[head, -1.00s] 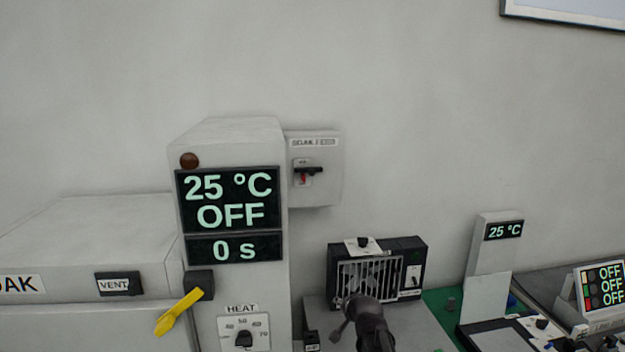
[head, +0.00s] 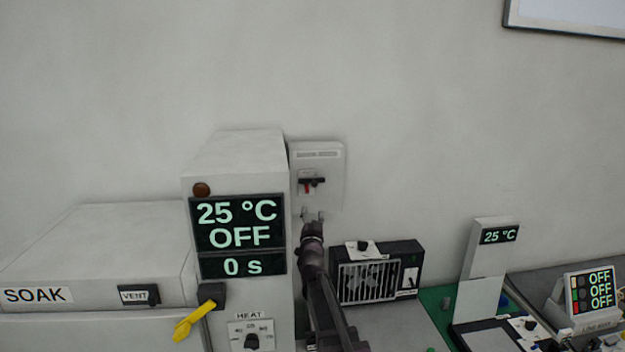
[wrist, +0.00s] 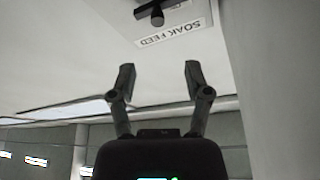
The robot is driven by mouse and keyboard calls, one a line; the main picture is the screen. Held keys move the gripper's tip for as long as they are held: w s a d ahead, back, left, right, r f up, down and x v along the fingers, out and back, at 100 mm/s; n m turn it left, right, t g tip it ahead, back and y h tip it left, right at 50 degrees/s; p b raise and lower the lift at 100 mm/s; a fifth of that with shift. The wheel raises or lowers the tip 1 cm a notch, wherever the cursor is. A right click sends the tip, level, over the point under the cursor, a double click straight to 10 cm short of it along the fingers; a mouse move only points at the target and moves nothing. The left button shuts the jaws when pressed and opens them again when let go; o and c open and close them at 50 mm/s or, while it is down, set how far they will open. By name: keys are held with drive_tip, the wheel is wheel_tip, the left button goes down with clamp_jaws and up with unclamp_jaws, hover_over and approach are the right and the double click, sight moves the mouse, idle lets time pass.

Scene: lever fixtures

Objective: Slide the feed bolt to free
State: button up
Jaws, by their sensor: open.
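The feed bolt (head: 313,181) is a small black handle on a pale wall box (head: 331,199), right of the soak unit. A red mark shows just below the handle's left part. In the wrist view a black knob (wrist: 156,15) sits at the top edge beside an upside-down SOAK FEED label (wrist: 170,33); only part of its fitting shows.
The soak unit's tall display column (head: 239,180) stands close left of my arm, with a yellow lever (head: 194,320) at its front. A black fan heater (head: 378,272) stands right of my arm. The wall right of the box is clear.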

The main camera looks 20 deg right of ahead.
sight(314, 184)
drive_tip(key=shift+s+d, duration=0.1)
idle(0.3)
drive_tip(key=p+x, duration=0.4)
drive_tip(key=x, duration=1)
drive_tip(key=shift+d+p, duration=0.1)
drive_tip(key=shift+p, duration=0.3)
drive_tip(key=shift+s, duration=0.1)
clamp_jaws()
